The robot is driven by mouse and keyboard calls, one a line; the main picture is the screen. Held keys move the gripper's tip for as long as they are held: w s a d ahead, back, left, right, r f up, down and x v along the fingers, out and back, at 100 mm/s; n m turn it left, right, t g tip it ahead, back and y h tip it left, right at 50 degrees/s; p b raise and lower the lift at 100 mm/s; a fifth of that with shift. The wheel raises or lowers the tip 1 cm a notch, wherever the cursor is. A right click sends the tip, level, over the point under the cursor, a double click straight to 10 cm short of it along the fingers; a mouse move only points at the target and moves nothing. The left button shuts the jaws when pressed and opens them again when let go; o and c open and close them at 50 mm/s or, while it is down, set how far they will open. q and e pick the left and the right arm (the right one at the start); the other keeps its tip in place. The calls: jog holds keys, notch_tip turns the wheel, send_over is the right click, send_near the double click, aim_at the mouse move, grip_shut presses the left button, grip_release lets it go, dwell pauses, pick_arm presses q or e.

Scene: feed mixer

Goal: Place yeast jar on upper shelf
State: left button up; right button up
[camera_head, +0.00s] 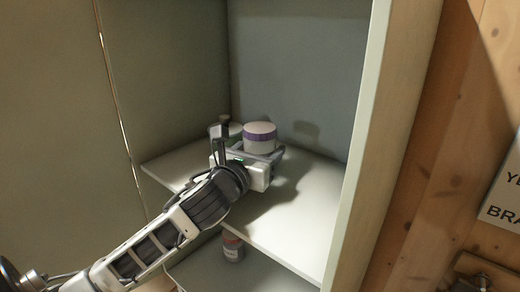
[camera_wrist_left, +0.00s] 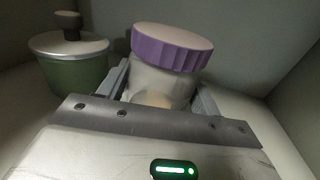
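A pale jar with a purple ribbed band around its lid (camera_head: 260,135) is at the upper shelf (camera_head: 290,215) of the cabinet; I take it for the yeast jar, but no label shows. In the left wrist view the jar (camera_wrist_left: 165,80) is between the two fingers of my left gripper (camera_wrist_left: 163,98), which appear to close on its sides. The gripper (camera_head: 262,157) reaches in from the left above the shelf board. The jar's base is hidden, so I cannot tell whether it touches the shelf. My right gripper is not in view.
A green pot with a dark knob (camera_wrist_left: 72,62) stands close left of the jar. A small jar with a reddish lid (camera_head: 232,248) stands on the lower shelf. The cabinet's right side panel (camera_head: 362,150) bounds the opening. The shelf's front right is clear.

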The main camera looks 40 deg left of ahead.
pick_arm(q)
jog(key=shift+o, duration=1.2)
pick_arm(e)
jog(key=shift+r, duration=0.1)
pick_arm(q)
jog(key=shift+r, duration=0.15)
jog(key=s, duration=0.4)
jog(key=shift+s+d+f+b, duration=0.2)
jog(key=shift+s+d+b, duration=0.05)
jog(key=shift+d+b, duration=0.1)
jog(key=s+p, duration=0.3)
jog(key=s+r+p, duration=0.1)
jog(key=s, duration=0.1)
jog(key=shift+s+d, duration=0.2)
jog(key=shift+d, duration=0.15)
jog(key=shift+s+d+f+p, duration=0.1)
jog(key=shift+s+p, duration=0.35)
jog(key=shift+p, duration=0.1)
jog(key=shift+s+d+f+p, duration=0.1)
jog(key=shift+s+p, duration=0.3)
jog(key=shift+p, duration=0.1)
jog(key=shift+s+f, duration=0.15)
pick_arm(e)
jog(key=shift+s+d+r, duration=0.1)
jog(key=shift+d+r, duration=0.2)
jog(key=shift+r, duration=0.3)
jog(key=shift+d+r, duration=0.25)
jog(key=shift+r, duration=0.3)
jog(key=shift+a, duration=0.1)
